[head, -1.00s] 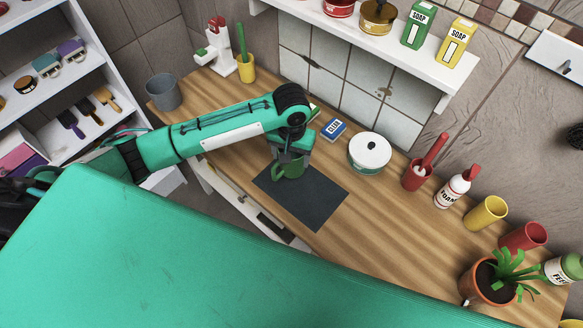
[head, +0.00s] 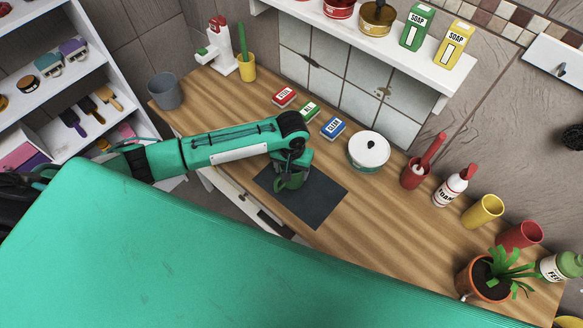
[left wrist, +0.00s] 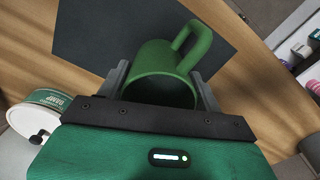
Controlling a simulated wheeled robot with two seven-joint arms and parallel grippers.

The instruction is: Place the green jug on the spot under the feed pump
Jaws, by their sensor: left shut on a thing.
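The green jug (head: 289,182) is over the dark mat (head: 318,207) on the wooden counter. My left gripper (head: 293,168) is shut on the jug; I cannot tell whether the jug touches the mat. In the left wrist view the jug (left wrist: 165,62) sits between the two fingers of my left gripper (left wrist: 164,86), its handle toward the top right. A white stand with a red top and a green part (head: 222,50), perhaps the feed pump, stands at the counter's far left end. The spot under it is too small to make out. My right gripper is out of view.
A grey bucket (head: 165,91) and a yellow cup (head: 247,68) stand near the white stand. Small boxes, among them a blue one (head: 333,128), and a lidded white pot (head: 368,150) line the back. A potted plant (head: 490,277) and bottles stand at the right.

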